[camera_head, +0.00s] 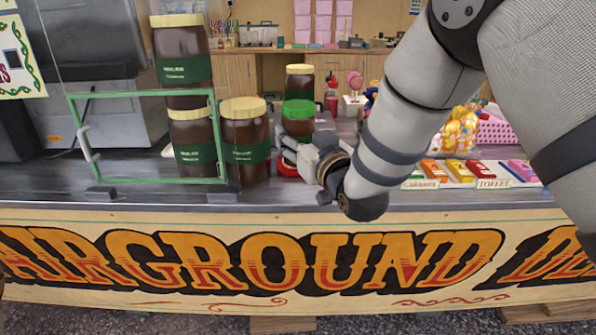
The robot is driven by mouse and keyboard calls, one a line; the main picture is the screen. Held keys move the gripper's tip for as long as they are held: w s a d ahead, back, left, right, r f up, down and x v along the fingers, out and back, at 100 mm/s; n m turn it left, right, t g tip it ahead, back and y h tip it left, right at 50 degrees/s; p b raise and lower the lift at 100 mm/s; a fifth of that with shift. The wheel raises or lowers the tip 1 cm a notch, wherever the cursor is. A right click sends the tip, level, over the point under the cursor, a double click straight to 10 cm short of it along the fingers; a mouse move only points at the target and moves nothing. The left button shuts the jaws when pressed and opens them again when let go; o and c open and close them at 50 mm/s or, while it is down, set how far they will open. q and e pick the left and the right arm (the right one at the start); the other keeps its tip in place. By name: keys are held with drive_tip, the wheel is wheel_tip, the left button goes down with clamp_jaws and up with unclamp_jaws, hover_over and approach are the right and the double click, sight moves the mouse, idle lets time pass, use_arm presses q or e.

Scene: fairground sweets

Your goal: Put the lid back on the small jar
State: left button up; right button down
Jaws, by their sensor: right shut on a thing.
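A red, round, lid-like piece (287,169) shows just below the fingertips, close to the counter top. A brown jar with a cream lid (245,140) and a green label stands just left of the gripper. I cannot tell which is the small jar; no open jar mouth shows. My left gripper is out of view.
A green frame (142,94) stands at the left, before two stacked jars (183,68). Sweets trays (460,171) lie right of my right forearm, with a pink basket (497,130) behind. The counter's front edge is close below the gripper. Bare counter lies at the far left.

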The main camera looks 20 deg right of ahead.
drive_tip(key=w+f, duration=0.2)
drive_tip(key=w+d+f+b, duration=0.1)
drive_tip(key=w+f, duration=0.1)
drive_tip(key=w+d+f+b, duration=0.1)
drive_tip(key=w+f, duration=0.2)
drive_tip(key=shift+f, duration=0.1)
drive_tip(key=shift+w+d, duration=0.1)
drive_tip(key=shift+w, duration=0.1)
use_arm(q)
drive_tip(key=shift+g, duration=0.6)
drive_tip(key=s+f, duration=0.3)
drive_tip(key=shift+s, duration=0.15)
use_arm(e)
drive_tip(key=f, duration=0.3)
drive_tip(key=shift+w+f+b, duration=0.25)
drive_tip(key=shift+f+b, duration=0.1)
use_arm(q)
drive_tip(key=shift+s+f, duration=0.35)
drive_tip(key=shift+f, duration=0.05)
use_arm(e)
drive_tip(key=shift+r, duration=0.1)
